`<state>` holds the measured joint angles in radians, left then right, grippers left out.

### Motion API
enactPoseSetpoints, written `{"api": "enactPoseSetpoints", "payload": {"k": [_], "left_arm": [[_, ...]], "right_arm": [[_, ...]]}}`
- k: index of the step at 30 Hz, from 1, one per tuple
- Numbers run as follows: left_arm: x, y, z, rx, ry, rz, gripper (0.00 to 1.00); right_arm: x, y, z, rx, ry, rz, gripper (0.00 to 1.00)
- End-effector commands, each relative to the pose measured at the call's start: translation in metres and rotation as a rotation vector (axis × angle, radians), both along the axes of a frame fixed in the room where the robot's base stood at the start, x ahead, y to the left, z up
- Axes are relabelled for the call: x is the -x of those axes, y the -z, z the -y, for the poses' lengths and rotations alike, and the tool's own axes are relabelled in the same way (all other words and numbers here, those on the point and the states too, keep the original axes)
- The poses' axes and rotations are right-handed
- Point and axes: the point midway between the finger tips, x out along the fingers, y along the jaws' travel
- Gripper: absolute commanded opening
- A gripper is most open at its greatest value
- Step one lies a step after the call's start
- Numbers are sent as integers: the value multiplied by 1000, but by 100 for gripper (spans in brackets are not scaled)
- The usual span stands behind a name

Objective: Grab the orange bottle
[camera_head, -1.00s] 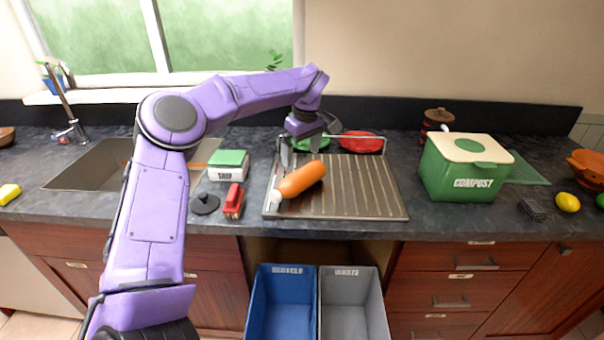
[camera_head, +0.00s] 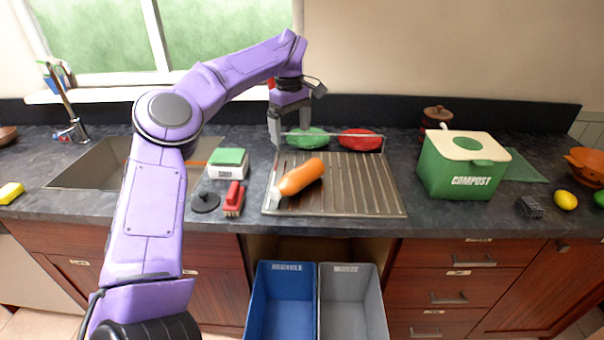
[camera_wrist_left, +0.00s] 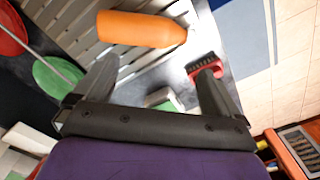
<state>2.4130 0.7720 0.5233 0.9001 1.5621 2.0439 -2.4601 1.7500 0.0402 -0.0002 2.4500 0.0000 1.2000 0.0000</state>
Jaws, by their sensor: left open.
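The orange bottle (camera_head: 301,177) lies on its side on the ribbed metal drainboard (camera_head: 358,190), its pale cap end toward the lower left. It also shows in the left wrist view (camera_wrist_left: 140,29), beyond the fingertips. My left gripper (camera_head: 290,140) is above the back left part of the drainboard, behind the bottle and apart from it. In the left wrist view its two fingers (camera_wrist_left: 160,85) are spread with nothing between them. My right gripper does not show.
A red brush (camera_head: 234,198), a black stopper (camera_head: 206,202) and a green-and-white box (camera_head: 228,163) stand left of the drainboard. A wire rack with green (camera_head: 309,136) and red (camera_head: 360,139) dishes is at its back. A green compost bin (camera_head: 462,168) stands right.

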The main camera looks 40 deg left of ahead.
Motion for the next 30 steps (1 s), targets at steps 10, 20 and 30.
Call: {"api": "enactPoseSetpoints", "payload": {"k": [10,20,30], "left_arm": [[21,80,-33,359,-923,112,98],[0,74,-30,487,-1602,120,98],[-19,119,-18,488,-1640,107,98]], "right_arm": [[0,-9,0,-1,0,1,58],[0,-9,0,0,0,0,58],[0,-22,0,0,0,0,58]]}}
